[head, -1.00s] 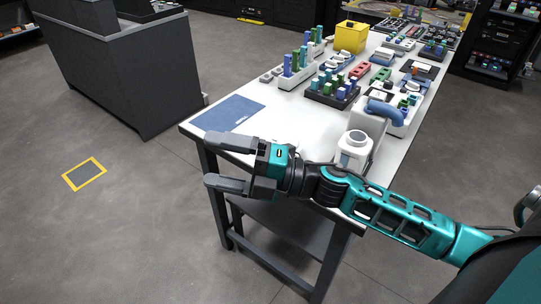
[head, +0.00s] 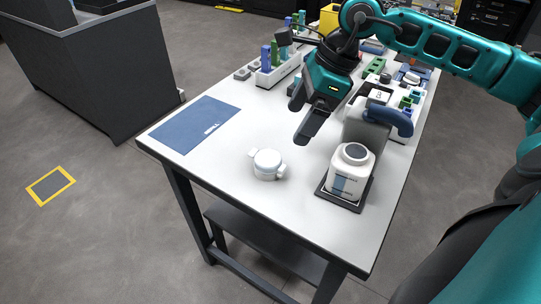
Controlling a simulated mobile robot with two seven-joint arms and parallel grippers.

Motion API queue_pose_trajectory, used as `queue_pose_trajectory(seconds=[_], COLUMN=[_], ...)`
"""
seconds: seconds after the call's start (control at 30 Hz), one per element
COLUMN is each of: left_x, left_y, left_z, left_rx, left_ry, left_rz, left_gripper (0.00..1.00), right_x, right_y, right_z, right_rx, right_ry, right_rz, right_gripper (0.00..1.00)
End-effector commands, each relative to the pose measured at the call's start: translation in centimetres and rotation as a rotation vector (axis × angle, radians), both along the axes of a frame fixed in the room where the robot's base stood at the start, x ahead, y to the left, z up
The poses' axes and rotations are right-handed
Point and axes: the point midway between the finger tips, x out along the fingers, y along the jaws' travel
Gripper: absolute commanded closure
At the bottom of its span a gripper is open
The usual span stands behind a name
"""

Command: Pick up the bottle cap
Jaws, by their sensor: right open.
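A white bottle (head: 345,178) with a blue label stands upright on a small dark tray near the table's right edge. My right gripper (head: 301,121) is open and empty, pointing down above the table, to the left of and behind the bottle in the picture. Its fingers are apart from the bottle. My left gripper is not in view.
A white round piece with side tabs (head: 267,164) lies on the table left of the bottle. A blue mat (head: 195,124) lies at the table's left. A blue curved handle (head: 388,117) and racks of coloured parts stand behind. The front of the table is clear.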

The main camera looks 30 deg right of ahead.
Motion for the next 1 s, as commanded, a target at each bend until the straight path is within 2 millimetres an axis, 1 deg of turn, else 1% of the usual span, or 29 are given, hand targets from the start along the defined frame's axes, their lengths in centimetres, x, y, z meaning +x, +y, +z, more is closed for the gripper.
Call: queue_pose_trajectory(seconds=[0.07, 0.23, 0.4, 0.57, 0.67, 0.83, 0.9, 1.0], left_x=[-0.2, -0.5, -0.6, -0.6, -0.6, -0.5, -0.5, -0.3], left_y=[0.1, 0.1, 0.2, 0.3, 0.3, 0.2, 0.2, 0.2], left_z=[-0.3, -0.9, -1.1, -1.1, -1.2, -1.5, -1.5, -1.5], left_rx=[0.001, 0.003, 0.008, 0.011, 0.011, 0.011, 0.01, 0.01], left_ry=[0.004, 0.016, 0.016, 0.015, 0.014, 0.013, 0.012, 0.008], left_rz=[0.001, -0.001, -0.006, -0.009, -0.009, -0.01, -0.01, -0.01], left_gripper=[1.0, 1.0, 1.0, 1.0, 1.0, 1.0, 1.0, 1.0], right_x=[0.1, 0.7, 1.3, 1.5, 1.7, 2.3, 2.5, 2.6], right_y=[0.2, 1.4, 2.2, 2.6, 3.0, 3.8, 4.1, 4.2], right_z=[-0.8, -3.7, -6.2, -7.2, -8.2, -10.6, -11.3, -11.8], right_rx=[-0.001, 0.002, 0.002, 0.002, 0.003, 0.003, 0.004, 0.001], right_ry=[0.002, 0.004, 0.003, 0.001, 0.002, 0.002, 0.002, 0.0], right_rz=[0.002, 0.003, 0.001, 0.0, 0.0, 0.0, 0.001, 0.0], right_gripper=[0.07, 0.07, 0.07, 0.07, 0.07, 0.07, 0.07, 0.07])
